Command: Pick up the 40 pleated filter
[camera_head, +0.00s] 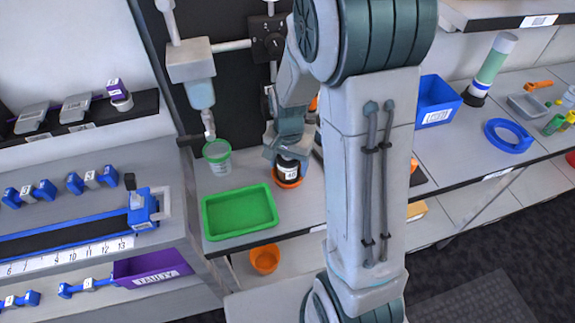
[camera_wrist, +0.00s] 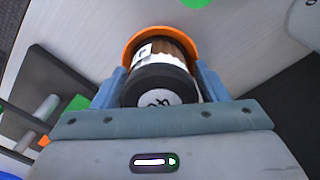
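The pleated filter (camera_wrist: 172,72) is a short cylinder with a brown pleated side, white bands and a black end cap with a white label. In the head view the filter (camera_head: 287,168) stands in an orange round holder (camera_head: 289,183) on the bench, with a white label on its side. My gripper (camera_head: 283,152) is right at the filter. In the wrist view my gripper's blue fingers (camera_wrist: 160,82) flank the filter on both sides. Whether they press on it or leave a small gap cannot be told. The orange holder (camera_wrist: 176,31) shows behind the filter.
A green tray (camera_head: 240,212) and a green-rimmed cup (camera_head: 217,157) stand left of the filter. An orange bowl (camera_head: 265,259) is on the lower shelf. A blue bin (camera_head: 435,102) and a blue ring (camera_head: 508,136) are to the right. A dispenser (camera_head: 195,75) hangs above the cup.

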